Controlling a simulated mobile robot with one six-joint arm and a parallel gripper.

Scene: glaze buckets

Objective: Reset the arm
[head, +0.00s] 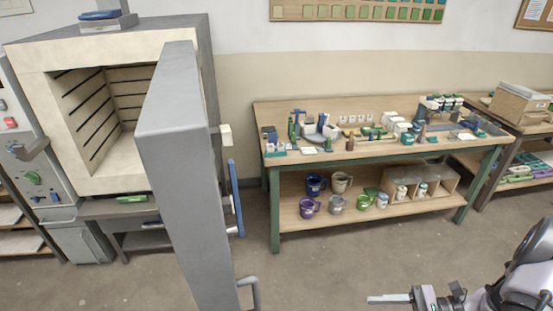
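My gripper (388,299) shows at the bottom right of the head view, above the floor. It points left, and a pale, flat finger shape sticks out from its dark body. I cannot tell whether one finger or both show there, so its opening is unclear. No object is visible at its tip. My arm runs from it to the right edge and is partly cut off by the frame. The gripper is well apart from the table and the kiln.
A kiln (33,105) stands at left, its thick grey door (182,165) swung open towards me. A green-legged worktable (285,108) carries jars and tools, with mugs and jars on its lower shelf (290,222). Another bench stands at right. The floor (330,265) in front is clear.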

